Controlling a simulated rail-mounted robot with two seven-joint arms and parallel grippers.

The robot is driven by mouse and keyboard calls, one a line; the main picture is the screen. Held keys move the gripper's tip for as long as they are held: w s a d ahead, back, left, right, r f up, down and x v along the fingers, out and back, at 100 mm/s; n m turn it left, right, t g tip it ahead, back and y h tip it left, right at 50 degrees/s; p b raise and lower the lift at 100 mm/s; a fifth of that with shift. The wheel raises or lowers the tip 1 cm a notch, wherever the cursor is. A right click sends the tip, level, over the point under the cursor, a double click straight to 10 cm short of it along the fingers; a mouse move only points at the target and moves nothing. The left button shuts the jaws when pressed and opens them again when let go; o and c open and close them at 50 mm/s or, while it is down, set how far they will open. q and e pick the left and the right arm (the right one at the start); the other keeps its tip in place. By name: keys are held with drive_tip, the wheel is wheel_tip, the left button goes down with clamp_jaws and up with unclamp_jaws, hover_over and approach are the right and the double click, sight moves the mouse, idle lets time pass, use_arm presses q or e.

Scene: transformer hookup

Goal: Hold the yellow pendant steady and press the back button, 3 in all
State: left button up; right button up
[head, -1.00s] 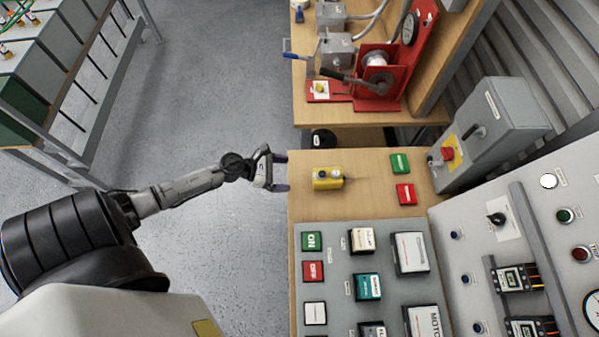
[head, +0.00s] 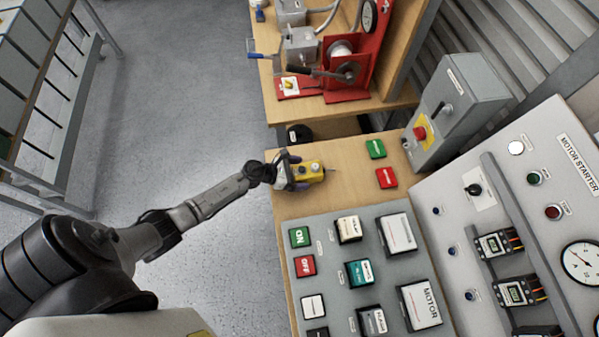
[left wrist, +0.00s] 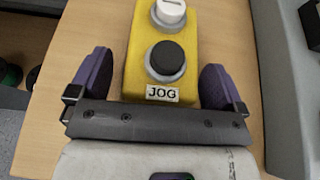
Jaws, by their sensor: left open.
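The yellow pendant (head: 312,170) lies on the wooden bench near its left edge. In the left wrist view the pendant (left wrist: 134,62) shows a black button (left wrist: 166,59) beside a JOG label (left wrist: 162,93). My left gripper (head: 293,171) is at the pendant's left end. In the left wrist view its open fingers (left wrist: 158,84) stand on either side of the pendant's JOG end, with a gap on both sides. My right gripper is not in view.
Green (head: 376,149) and red (head: 387,178) blocks lie right of the pendant. A grey panel (head: 335,234) with labelled blocks is in front. A grey switch box (head: 455,112) and the motor starter panel (head: 560,185) stand at right. A red winch stand (head: 345,70) is behind.

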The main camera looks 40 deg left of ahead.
use_arm(q)
drive_tip(key=shift+d, duration=0.1)
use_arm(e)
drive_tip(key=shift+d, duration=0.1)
use_arm(q)
drive_tip(key=c, duration=1.2)
drive_tip(key=shift+o, duration=0.2)
idle(0.4)
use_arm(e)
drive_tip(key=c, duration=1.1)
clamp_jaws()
